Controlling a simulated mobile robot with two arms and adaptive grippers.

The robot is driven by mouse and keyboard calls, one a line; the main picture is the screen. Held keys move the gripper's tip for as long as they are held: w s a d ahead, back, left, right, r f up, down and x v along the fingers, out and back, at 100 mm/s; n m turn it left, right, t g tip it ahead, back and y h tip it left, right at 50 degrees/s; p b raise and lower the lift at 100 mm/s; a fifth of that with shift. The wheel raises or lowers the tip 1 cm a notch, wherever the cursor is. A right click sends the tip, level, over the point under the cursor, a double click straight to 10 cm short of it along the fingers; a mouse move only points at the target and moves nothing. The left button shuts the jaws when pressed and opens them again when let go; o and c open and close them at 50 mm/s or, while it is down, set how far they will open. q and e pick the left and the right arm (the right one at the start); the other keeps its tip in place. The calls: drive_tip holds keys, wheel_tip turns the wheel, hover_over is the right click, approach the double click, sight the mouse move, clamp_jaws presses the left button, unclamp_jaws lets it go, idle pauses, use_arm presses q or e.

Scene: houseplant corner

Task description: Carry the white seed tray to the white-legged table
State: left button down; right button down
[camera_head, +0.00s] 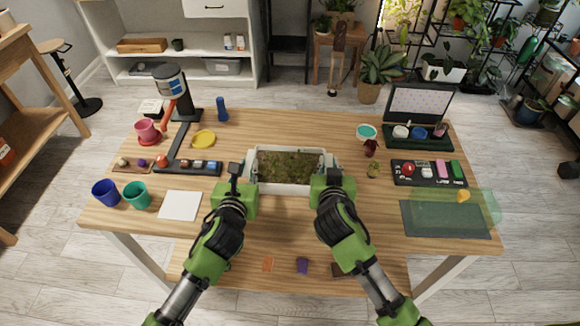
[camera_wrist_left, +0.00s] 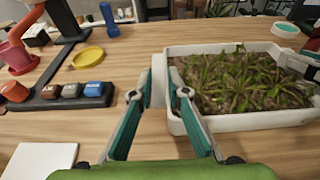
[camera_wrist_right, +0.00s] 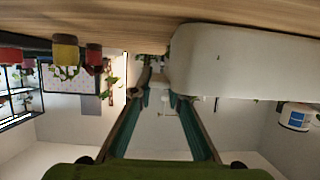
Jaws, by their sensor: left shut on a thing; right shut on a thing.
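The white seed tray (camera_head: 287,188) is full of soil and green seedlings and looks level. It is at the middle of the wooden table (camera_head: 235,140) with pale white legs (camera_head: 137,258). Whether its base touches the tabletop I cannot tell. My left gripper (camera_head: 242,183) is shut on the tray's left end, as the left wrist view (camera_wrist_left: 163,85) also shows. My right gripper (camera_head: 332,181) is shut on its right end. In the right wrist view the tray's white wall (camera_wrist_right: 240,65) stands beside the fingers in an upside-down picture.
On the left are a blue pot (camera_head: 105,193), a teal pot (camera_head: 137,195), a white sheet (camera_head: 180,205) and a yellow saucer (camera_head: 203,139). On the right are a dark organiser (camera_head: 418,138), a bottle tray (camera_head: 430,181) and a dark mat (camera_head: 440,222). Tabletop behind the tray is clear.

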use_arm(q)
drive_tip(key=c, duration=2)
unclamp_jaws()
use_arm(e)
drive_tip(key=c, duration=2)
unclamp_jaws()
use_arm(q)
drive_tip(key=shift+o, duration=0.2)
use_arm(e)
drive_tip(key=shift+o, duration=0.2)
use_arm(q)
drive_tip(key=v, duration=1.1)
drive_tip(key=shift+s+r, duration=0.1)
drive_tip(key=shift+s, duration=0.4)
use_arm(e)
drive_tip(key=shift+s, duration=0.15)
drive_tip(key=v, duration=1.1)
drive_tip(key=shift+s+r, duration=0.25)
drive_tip(key=shift+s, duration=0.1)
